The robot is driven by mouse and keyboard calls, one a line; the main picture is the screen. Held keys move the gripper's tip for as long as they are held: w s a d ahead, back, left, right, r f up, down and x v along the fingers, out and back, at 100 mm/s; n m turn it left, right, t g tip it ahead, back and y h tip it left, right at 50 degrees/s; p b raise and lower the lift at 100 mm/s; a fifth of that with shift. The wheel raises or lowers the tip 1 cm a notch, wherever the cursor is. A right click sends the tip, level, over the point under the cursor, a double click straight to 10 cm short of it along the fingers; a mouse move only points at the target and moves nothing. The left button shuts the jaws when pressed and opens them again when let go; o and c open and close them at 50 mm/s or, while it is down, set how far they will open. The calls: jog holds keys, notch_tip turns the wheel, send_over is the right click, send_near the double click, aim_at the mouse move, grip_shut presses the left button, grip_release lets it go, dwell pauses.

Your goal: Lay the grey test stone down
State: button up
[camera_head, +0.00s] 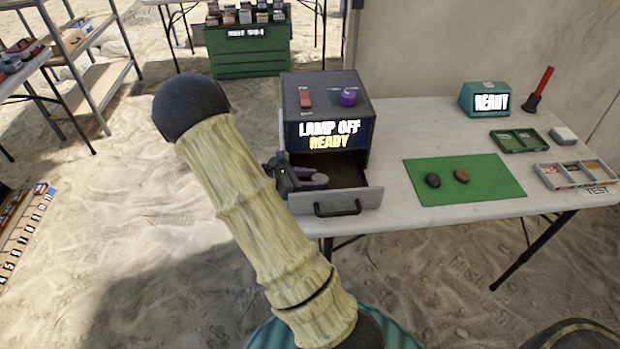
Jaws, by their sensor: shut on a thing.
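My gripper (318,181) is at the open drawer (350,197) of the dark lamp box (327,95). It is low over the drawer's left part, inside its walls as seen from here. Its jaws are shut on a small greyish thing, which I take to be the grey test stone; the fingers mostly hide it, and I cannot tell whether it touches the drawer floor. The box front reads "LAMP OFF" and "READY". A dark stone (433,180) and a brown stone (461,176) lie apart on the green mat (480,194).
The mat's right side is clear.

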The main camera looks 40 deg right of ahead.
jog(key=o, duration=1)
jog(key=shift+r, duration=0.1)
jog(key=shift+w+a+r, duration=0.1)
jog(key=shift+a+r, duration=0.05)
jog(key=shift+a, duration=0.05)
jog(key=p+v, duration=0.2)
jog(key=v, duration=0.9)
jog(key=shift+w+a, duration=0.1)
jog(key=shift+a, duration=0.15)
